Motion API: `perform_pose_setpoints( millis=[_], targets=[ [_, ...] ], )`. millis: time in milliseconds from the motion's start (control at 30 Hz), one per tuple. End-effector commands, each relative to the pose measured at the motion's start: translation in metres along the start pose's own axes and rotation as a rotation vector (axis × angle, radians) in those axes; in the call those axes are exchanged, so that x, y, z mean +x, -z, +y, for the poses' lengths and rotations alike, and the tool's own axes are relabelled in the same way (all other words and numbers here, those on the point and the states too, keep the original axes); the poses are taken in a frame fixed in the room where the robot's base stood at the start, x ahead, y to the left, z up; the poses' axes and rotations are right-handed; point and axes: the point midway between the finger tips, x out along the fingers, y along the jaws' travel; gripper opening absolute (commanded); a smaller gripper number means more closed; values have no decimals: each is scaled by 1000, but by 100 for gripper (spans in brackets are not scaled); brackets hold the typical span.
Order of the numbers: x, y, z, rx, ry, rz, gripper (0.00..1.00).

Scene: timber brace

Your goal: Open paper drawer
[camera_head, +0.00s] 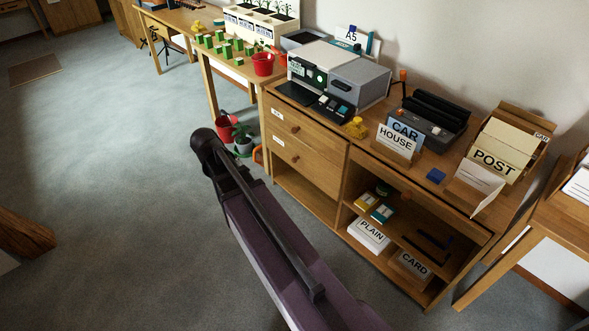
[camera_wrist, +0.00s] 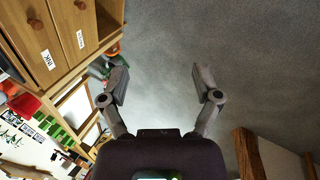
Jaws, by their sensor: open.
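The wooden cabinet has two stacked drawers at its left end, both shut and flush. The upper drawer (camera_head: 318,143) and lower drawer (camera_head: 310,171) each have a round wooden knob and a white label, too small to read in the head view. In the wrist view the scene is upside down; the upper drawer (camera_wrist: 30,35) label seems to read INK, and the lower drawer (camera_wrist: 72,20) label is not legible. My gripper (camera_wrist: 160,82) is open and empty over the grey floor, with the drawers off to its left and apart from it. In the head view my arm hides the gripper.
A printer (camera_head: 338,75), a dark tray machine (camera_head: 436,118) and a POST box (camera_head: 500,150) stand on the cabinet. Open shelves hold a PLAIN stack (camera_head: 369,236) and a CARD box (camera_head: 411,265). A red pot (camera_head: 226,127) is on the floor near the drawers.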

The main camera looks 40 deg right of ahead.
Motion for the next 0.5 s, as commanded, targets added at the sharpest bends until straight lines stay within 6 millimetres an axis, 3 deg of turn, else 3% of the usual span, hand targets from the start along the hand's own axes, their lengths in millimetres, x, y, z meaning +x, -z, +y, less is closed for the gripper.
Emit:
perform_pose_setpoints(
  millis=[33, 500],
  targets=[
    [21, 5, 2, -19, -19, -4, 81],
    [118, 28, 50, -250, -206, -71, 81]
  ],
)
